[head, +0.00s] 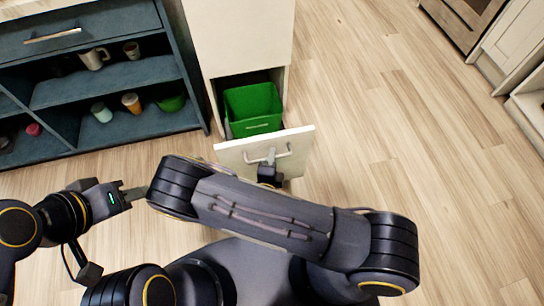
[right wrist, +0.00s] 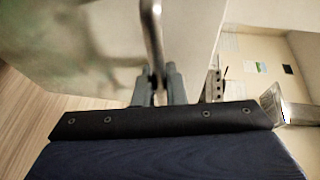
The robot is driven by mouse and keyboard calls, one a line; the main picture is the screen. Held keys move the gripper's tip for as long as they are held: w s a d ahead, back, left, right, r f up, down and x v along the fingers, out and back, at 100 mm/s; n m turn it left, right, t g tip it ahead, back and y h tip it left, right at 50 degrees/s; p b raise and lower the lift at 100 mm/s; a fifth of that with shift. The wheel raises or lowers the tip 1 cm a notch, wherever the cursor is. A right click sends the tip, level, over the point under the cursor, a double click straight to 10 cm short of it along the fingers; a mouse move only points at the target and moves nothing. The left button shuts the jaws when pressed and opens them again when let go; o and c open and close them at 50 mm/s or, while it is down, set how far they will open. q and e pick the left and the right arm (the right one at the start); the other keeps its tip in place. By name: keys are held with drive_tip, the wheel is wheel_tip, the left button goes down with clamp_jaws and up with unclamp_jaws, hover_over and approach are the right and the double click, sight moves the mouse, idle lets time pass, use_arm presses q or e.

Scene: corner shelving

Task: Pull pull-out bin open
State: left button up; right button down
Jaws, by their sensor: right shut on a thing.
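The pull-out bin's pale front panel (head: 235,156) stands out from the white cabinet in the head view, and the green bin (head: 254,108) shows behind it. A metal bar handle (head: 282,154) is on the panel. My right gripper (head: 269,164) is at the handle. In the right wrist view my right gripper's fingers (right wrist: 159,86) are shut around the handle (right wrist: 153,40), close to the panel (right wrist: 85,45). My left gripper (head: 138,192) is at the left over the floor, away from the bin; its fingertips are partly hidden by my right arm.
A dark blue shelf unit (head: 120,75) with cups and bowls stands left of the white cabinet (head: 240,35). Wooden floor (head: 400,140) to the right is clear. Other cabinets (head: 515,50) stand at the far right.

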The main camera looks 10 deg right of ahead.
drive_tip(key=c, duration=1.5)
unclamp_jaws()
